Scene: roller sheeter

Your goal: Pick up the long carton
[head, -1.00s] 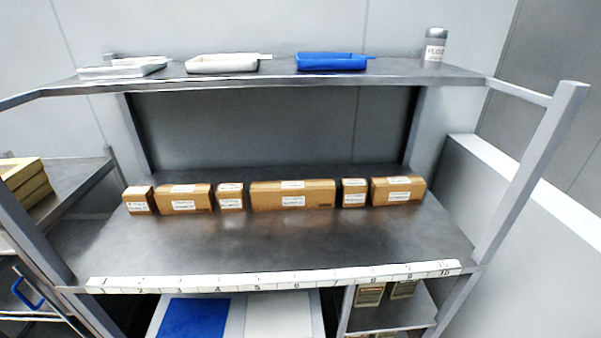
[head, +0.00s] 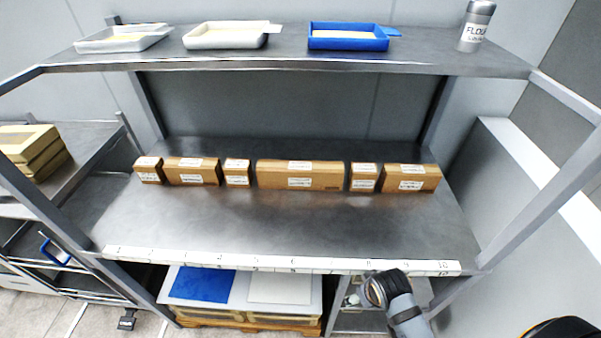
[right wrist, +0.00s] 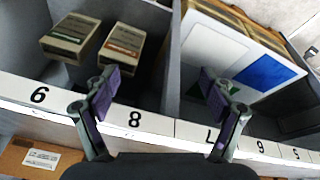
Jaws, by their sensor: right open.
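The long carton (head: 272,178) is a brown box with white labels. It lies in the middle of a row on the metal shelf in the head view. My right arm (head: 390,298) comes in at the lower right of the head view, in front of the shelf edge and below the row; its fingers cannot be made out there. In the right wrist view my right gripper (right wrist: 160,80) is open and empty, with its two fingers over the numbered edge strip. A brown carton (right wrist: 38,158) shows partly at the lower left there; I cannot tell which one. My left gripper is not in view.
Small cartons stand close on both sides, including one on the left (head: 237,173) and one on the right (head: 363,178). An upper shelf (head: 290,62) with trays and a flour shaker (head: 476,27) is above. The shelf surface (head: 290,225) before the row is bare.

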